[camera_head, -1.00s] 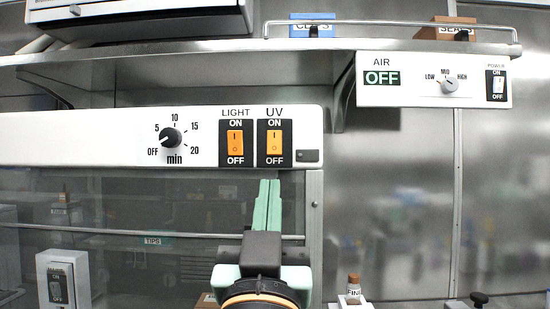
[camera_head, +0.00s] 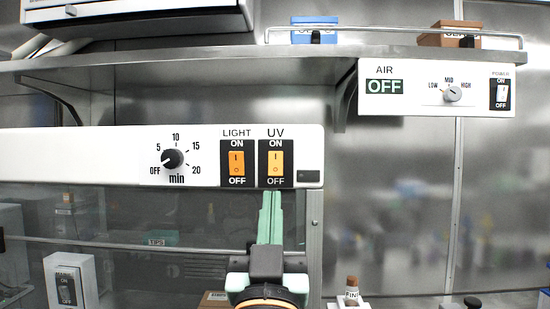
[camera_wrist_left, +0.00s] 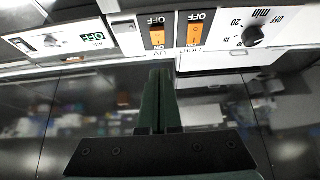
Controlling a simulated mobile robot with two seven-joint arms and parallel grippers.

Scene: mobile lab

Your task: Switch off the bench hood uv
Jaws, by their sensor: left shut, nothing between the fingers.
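The bench hood's white control panel (camera_head: 90,158) crosses the left half of the head view. Its UV rocker switch (camera_head: 275,163) sits right of the LIGHT switch (camera_head: 237,163), on a black plate marked ON above and OFF below. The UV rocker looks paler than the orange LIGHT rocker. My left gripper (camera_head: 270,194) is shut and empty, pointing up, with its tips just under the panel's lower edge below the UV switch. In the left wrist view, the green fingers (camera_wrist_left: 158,72) end near the upside-down UV switch (camera_wrist_left: 157,37). I cannot tell whether they touch the panel. My right gripper is not in view.
A timer knob (camera_head: 172,159) is left on the panel. A steel shelf (camera_head: 230,58) runs above, holding a blue box (camera_head: 314,31) and a brown box (camera_head: 448,34). An AIR panel (camera_head: 420,98) hangs at right. The hood's glass (camera_head: 130,215) lies below.

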